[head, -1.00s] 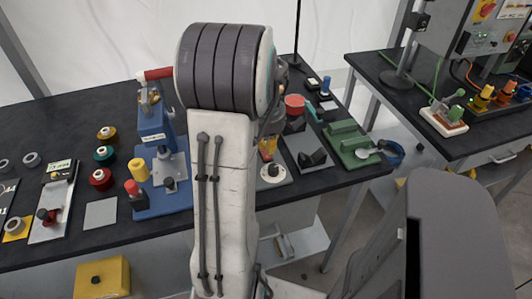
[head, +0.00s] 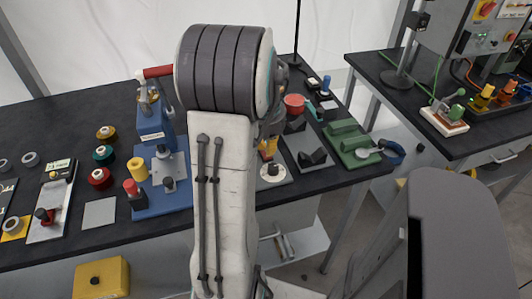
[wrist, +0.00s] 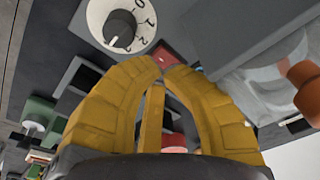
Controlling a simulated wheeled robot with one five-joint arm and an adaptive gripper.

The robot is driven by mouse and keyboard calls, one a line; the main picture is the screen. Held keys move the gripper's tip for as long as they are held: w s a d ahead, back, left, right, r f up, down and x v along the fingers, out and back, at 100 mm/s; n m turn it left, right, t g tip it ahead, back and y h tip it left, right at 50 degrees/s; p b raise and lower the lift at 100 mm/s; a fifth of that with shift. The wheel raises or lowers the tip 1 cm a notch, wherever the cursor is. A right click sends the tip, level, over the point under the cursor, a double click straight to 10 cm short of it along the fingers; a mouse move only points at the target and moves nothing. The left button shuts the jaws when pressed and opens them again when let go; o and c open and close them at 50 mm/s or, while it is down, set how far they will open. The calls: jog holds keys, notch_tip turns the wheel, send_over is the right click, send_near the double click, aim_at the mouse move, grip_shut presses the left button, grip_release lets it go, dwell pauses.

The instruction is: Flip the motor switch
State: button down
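A small red piece (wrist: 170,56), which may be the motor switch, shows just beyond my fingertips in the wrist view; its shape is mostly hidden. Next to it is a white round dial (wrist: 112,15) with a black knob and numbers. The same dial seems to show in the head view (head: 273,173) beside my arm. My gripper (wrist: 164,67) has yellow fingers whose tips come together close to the red piece. I cannot tell whether they touch it. In the head view the yellow fingers (head: 267,148) show partly behind my arm. Nothing is visibly held.
A blue press (head: 152,125) with a red handle stands left of my arm, near several spools. A grey block fixture (head: 313,157) and a green fixture (head: 352,148) lie to the right. A second bench (head: 450,148) with a control box (head: 470,35) stands farther right.

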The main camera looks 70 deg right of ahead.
jog(key=shift+a, duration=0.1)
notch_tip(320, 180, up, 7)
jog(key=p, duration=0.5)
jog(key=shift+p, duration=0.35)
jog(key=shift+f, duration=0.1)
dwell(0.8)
